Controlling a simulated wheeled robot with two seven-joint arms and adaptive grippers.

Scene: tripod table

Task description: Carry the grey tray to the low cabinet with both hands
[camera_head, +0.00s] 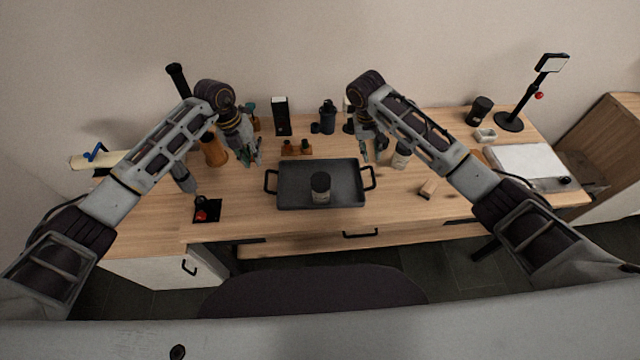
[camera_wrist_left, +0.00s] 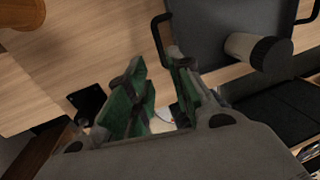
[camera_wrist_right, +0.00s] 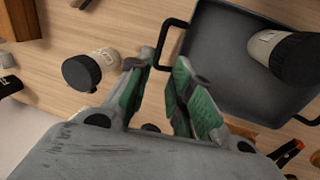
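The grey tray (camera_head: 290,200) lies flat on the wooden desk, with a black handle at each end. A dark-lidded jar (camera_head: 320,187) stands upright on it. My left gripper (camera_head: 254,158) is open, behind and left of the tray's left handle (camera_head: 268,181). In the left wrist view that handle (camera_wrist_left: 155,35) shows just beyond the fingertips. My right gripper (camera_head: 372,152) is open and empty, a little behind the right handle (camera_head: 372,177). In the right wrist view this handle (camera_wrist_right: 166,40) shows by the fingertips. Neither gripper visibly holds a handle.
A wooden cabinet (camera_head: 612,140) stands at the far right; a white-fronted one (camera_head: 170,272) is at the front left. A jar (camera_head: 401,158) stands right of my right gripper; an orange-brown vessel (camera_head: 213,150) is beside my left. A chair (camera_head: 315,292) stands before the desk.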

